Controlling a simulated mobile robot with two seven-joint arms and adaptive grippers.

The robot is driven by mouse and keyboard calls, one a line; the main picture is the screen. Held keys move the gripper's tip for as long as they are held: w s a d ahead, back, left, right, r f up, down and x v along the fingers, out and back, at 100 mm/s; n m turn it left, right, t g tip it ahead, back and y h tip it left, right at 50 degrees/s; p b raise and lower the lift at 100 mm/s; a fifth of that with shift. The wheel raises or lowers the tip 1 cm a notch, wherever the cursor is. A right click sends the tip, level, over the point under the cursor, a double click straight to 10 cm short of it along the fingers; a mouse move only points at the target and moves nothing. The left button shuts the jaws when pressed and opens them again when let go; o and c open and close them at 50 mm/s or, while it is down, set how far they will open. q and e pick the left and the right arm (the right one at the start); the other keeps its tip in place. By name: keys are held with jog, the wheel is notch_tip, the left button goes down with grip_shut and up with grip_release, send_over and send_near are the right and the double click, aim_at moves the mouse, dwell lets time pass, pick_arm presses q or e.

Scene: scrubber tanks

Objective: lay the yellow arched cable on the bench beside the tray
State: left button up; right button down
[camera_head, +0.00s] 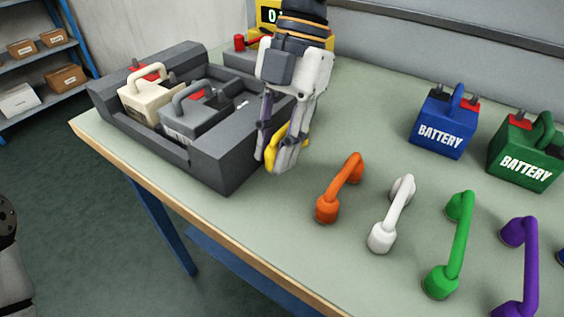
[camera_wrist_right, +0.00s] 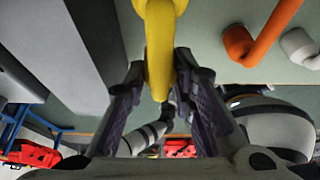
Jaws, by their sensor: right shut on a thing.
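The yellow arched cable (camera_head: 279,144) is in my right gripper (camera_head: 273,158), just right of the grey tray (camera_head: 228,160). In the head view the fingers hide much of it. In the right wrist view the yellow cable (camera_wrist_right: 160,45) runs between the two fingers of the right gripper (camera_wrist_right: 160,85), which is shut on it. The fingers point down close over the bench (camera_head: 255,220); I cannot tell whether the cable touches it. My left gripper is not in view.
The tray holds a beige battery (camera_head: 150,98) and a grey battery (camera_head: 195,118). Orange (camera_head: 340,188), white (camera_head: 392,215), green (camera_head: 455,245) and purple (camera_head: 527,262) cables stand to the right. Blue (camera_head: 440,130) and green (camera_head: 525,155) batteries stand behind them. Bench in front of the gripper is clear.

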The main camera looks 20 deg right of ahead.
jog(key=f, duration=0.2)
jog(key=d+f, duration=0.1)
jog(key=f, duration=0.1)
jog(key=shift+f, duration=0.1)
jog(key=shift+a, duration=0.1)
jog(key=c, duration=1.3)
grip_release()
jog(key=shift+c, duration=0.2)
jog(key=v, duration=1.2)
